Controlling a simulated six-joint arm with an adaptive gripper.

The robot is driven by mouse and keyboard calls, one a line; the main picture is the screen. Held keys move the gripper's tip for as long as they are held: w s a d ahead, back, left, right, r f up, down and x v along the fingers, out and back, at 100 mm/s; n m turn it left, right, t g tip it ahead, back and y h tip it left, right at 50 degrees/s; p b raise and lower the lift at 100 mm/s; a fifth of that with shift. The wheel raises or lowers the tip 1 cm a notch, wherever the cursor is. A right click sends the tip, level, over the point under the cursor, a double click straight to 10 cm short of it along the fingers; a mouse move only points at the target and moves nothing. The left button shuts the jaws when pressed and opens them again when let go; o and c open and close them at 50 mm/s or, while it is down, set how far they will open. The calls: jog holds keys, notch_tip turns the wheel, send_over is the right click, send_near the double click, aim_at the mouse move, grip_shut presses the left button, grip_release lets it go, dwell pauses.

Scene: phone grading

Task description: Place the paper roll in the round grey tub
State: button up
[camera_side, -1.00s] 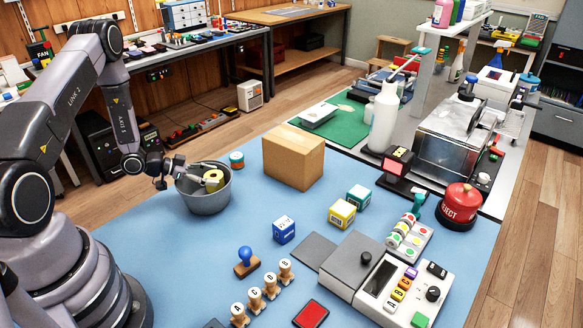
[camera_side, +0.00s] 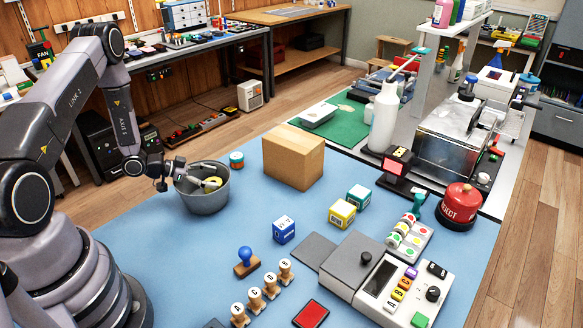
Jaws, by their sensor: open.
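The round grey tub (camera_side: 206,202) stands on the blue mat in front of my arm. The paper roll, yellow and pale (camera_side: 212,183), lies inside the tub, low, with its lower part hidden by the tub's wall. My gripper (camera_side: 196,181) is open and reaches over the tub's left rim, its fingers just left of the roll. I cannot tell whether a finger touches the roll.
Dice-like cubes, including a blue one (camera_side: 284,230), and several lettered stamps (camera_side: 254,300) stand nearer. The blue mat (camera_side: 190,260) is clear in front of the tub.

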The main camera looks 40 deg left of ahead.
jog(key=r+v, duration=0.1)
jog(key=v, duration=1.1)
jog(key=w+a+r+g+y, duration=0.2)
jog(key=w+a+r+y, duration=0.1)
jog(key=w+r+y, duration=0.55)
jog(key=s+d+r+n+y, duration=0.1)
jog(key=s+d+r+n, duration=0.1)
jog(key=r, duration=0.5)
jog(key=s+d+r+n+y, duration=0.1)
jog(key=s+d+r+y, duration=0.15)
jog(key=r, duration=0.55)
jog(key=s+d+r+n+g+h, duration=0.1)
jog(key=s+d+r+h, duration=0.1)
jog(key=s+d, duration=0.7)
jog(key=s+d+r+n+g+h, duration=0.2)
jog(key=s+d+r, duration=0.2)
jog(key=s+d, duration=0.5)
jog(key=shift+s+r+n+h, duration=0.3)
jog(key=shift+s+r+h, duration=0.1)
jog(key=shift+s, duration=0.3)
